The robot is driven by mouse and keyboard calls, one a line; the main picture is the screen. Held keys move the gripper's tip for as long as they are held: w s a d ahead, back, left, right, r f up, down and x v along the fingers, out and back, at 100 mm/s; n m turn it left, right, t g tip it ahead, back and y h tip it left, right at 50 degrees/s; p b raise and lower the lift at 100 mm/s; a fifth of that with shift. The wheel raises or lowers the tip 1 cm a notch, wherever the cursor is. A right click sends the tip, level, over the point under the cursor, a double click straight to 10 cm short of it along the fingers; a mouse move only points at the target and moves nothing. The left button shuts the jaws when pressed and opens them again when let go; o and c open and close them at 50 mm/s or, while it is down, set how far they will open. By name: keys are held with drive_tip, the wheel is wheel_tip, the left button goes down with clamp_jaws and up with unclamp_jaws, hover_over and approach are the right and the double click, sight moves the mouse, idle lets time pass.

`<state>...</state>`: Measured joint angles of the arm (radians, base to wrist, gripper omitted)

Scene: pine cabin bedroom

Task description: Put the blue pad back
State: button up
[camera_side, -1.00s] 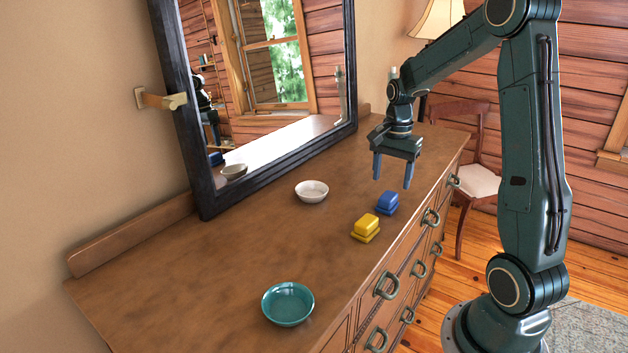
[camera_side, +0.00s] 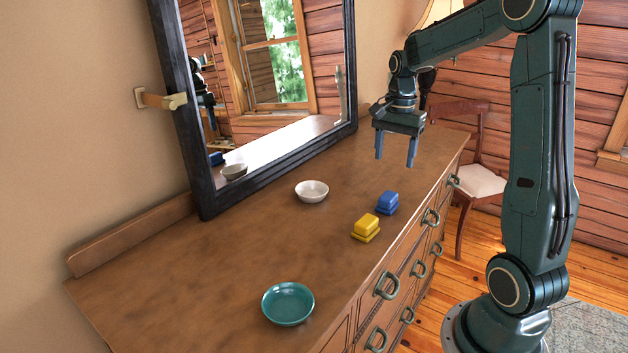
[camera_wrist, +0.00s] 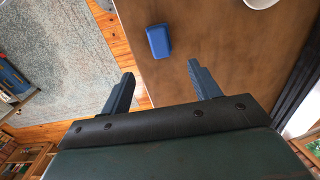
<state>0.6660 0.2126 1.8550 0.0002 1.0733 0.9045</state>
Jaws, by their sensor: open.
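The blue pad (camera_side: 387,202) is a small two-tiered blue shape on the wooden dresser top, near its front edge. It also shows in the wrist view (camera_wrist: 158,41), beyond my fingertips and seen from above. I cannot tell whether its two tiers are separate pieces. My gripper (camera_side: 395,161) is open and empty, above the dresser and apart from the blue pad, with its fingers pointing down. In the wrist view, both fingers of my gripper (camera_wrist: 160,70) are spread apart with nothing between them.
A yellow two-tiered piece (camera_side: 366,227) sits just in front of the blue one. A white bowl (camera_side: 312,191) stands near the mirror (camera_side: 210,180), and a teal bowl (camera_side: 288,303) at the near end. The dresser top (camera_side: 210,260) is otherwise mostly clear.

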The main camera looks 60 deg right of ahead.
drive_tip(key=shift+a, duration=0.1)
drive_tip(key=s+a+r+n+t, duration=0.1)
drive_tip(key=s+a+r+n, duration=0.2)
drive_tip(key=a, duration=0.4)
drive_tip(key=a+r+n+t, duration=0.1)
drive_tip(key=a+r+n, duration=0.2)
drive_tip(key=a+n, duration=0.25)
drive_tip(key=s+a+n+t, duration=0.3)
drive_tip(key=s+a+n, duration=0.6)
drive_tip(key=s+a, duration=0.1)
drive_tip(key=shift+a+f+t, duration=0.2)
drive_tip(key=shift+a+t, duration=0.1)
drive_tip(key=shift+a, duration=0.55)
